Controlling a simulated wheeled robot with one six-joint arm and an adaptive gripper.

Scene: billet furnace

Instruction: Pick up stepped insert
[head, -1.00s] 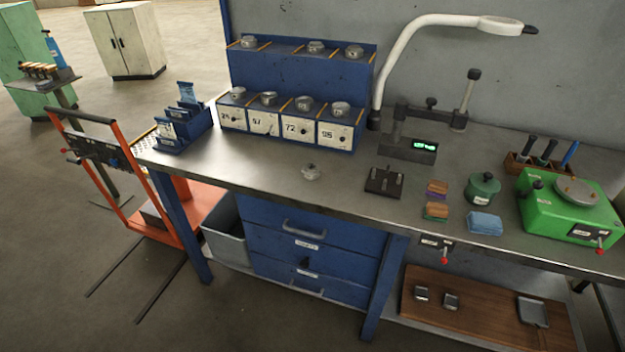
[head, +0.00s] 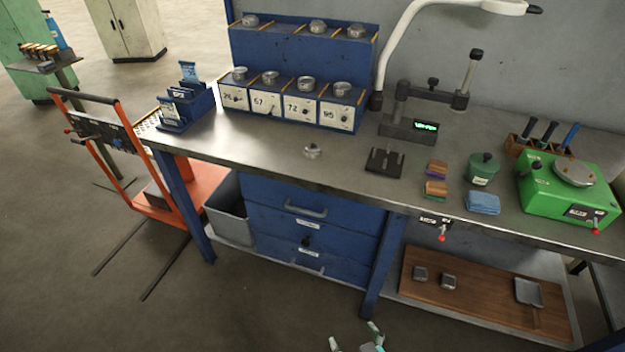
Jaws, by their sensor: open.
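A small stepped metal part (head: 312,151), which looks like the stepped insert, sits alone on the grey steel workbench (head: 260,150), left of a dark slotted block (head: 384,162). Similar round metal parts sit on the blue rack (head: 300,60) behind it, on its top shelf and on the numbered boxes. My gripper (head: 354,337) shows only by its fingertips at the bottom edge. It is open and empty, in front of the bench and well away from the metal part.
A measuring stand (head: 410,125), sponges (head: 436,178), a green pot (head: 482,168), a blue cloth (head: 483,202) and a green machine (head: 568,190) occupy the bench's right side. An orange trolley (head: 185,195) stands at left. Bench around the metal part is clear.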

